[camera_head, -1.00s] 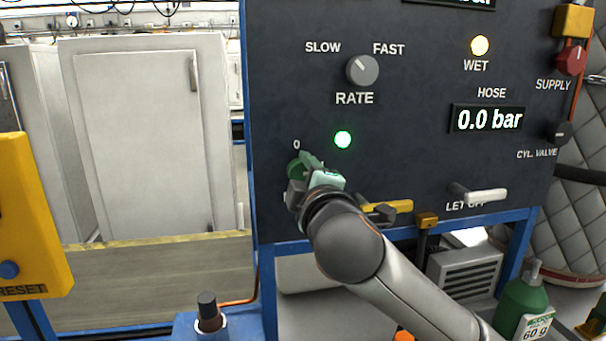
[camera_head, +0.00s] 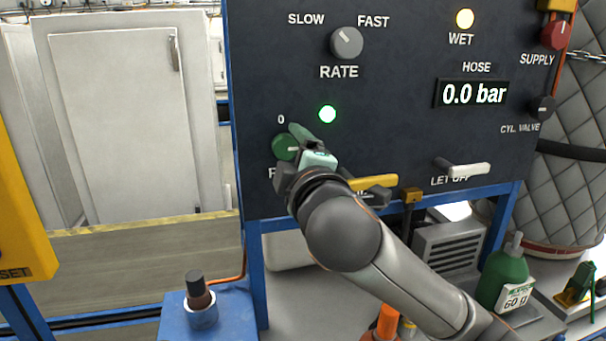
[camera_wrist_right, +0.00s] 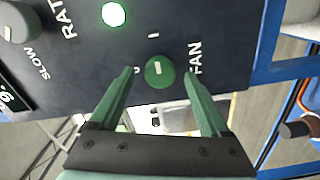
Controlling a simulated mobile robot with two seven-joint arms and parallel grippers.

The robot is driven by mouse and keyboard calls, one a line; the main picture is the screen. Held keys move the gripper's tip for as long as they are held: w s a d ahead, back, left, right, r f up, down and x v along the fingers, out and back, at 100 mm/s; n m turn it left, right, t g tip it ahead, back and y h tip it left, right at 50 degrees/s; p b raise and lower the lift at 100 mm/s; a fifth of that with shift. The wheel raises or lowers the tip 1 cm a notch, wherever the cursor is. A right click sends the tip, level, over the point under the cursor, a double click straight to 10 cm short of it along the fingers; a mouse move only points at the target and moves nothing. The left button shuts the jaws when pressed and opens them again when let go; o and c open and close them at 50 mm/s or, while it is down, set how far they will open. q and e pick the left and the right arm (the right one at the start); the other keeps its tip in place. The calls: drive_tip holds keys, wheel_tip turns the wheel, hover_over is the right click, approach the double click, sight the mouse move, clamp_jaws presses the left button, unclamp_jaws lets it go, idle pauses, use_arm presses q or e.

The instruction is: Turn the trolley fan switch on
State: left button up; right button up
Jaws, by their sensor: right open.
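The fan switch is a round green knob (camera_head: 285,147) on the dark panel, with 0 above it and the lit green lamp (camera_head: 327,114) up to its right. In the right wrist view the knob (camera_wrist_right: 160,72) shows in full, near the labels I and FAN. Its white mark lies toward the I side, sideways in the head view. My right gripper (camera_head: 302,152) is open in front of the knob and partly covers it and the FAN label. In the wrist view its green fingers (camera_wrist_right: 161,82) stand apart on either side, not visibly touching it. My left gripper is not in view.
The RATE knob (camera_head: 347,42) is above. A yellow lever (camera_head: 373,182) and the white LET OFF lever (camera_head: 463,168) are to the right, near my arm. A yellow box (camera_head: 22,220) stands at the left edge. A green bottle (camera_head: 503,275) stands at lower right.

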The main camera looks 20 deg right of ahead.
drive_tip(key=s, duration=1)
drive_tip(key=shift+b, duration=0.35)
